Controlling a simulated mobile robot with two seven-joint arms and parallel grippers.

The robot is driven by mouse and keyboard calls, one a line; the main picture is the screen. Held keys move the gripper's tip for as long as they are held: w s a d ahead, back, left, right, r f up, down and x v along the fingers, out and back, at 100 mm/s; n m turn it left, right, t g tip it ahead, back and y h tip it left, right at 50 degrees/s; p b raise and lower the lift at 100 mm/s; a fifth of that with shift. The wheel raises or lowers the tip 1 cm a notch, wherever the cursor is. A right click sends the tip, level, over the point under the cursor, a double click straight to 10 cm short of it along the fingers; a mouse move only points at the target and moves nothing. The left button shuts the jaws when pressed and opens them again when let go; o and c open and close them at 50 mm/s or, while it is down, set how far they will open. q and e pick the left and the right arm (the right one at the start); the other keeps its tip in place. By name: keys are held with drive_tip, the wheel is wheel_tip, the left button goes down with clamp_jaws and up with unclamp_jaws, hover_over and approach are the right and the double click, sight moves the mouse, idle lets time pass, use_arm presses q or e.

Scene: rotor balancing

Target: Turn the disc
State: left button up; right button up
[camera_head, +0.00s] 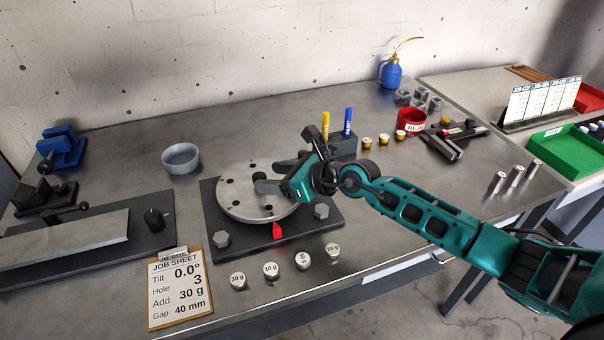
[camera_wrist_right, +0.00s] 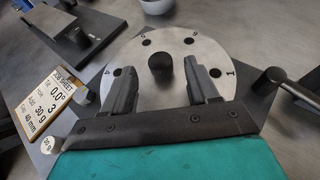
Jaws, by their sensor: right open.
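The pale metal disc (camera_head: 238,203) lies flat on a dark base plate (camera_head: 216,258). It has several holes near its rim with engraved numbers, and a dark upright knob (camera_wrist_right: 161,68) near its middle. My right gripper (camera_head: 270,177) is over the disc, coming in from the right. In the right wrist view the disc (camera_wrist_right: 209,47) fills the upper middle, and the two fingers are spread with the knob between and apart from them. A red pointer (camera_head: 278,231) stands at the plate's front edge. My left gripper is not in view.
A job sheet (camera_head: 180,289) reads tilt 0.0°, hole 3, add 30 g, gap 40 mm. Several labelled weights (camera_head: 270,270) stand in front of the plate. A grey bowl (camera_head: 181,158) is behind left; a pen block (camera_head: 343,146) is behind right. Bare table lies right of the plate.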

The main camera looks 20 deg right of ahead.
drive_tip(key=v, duration=1)
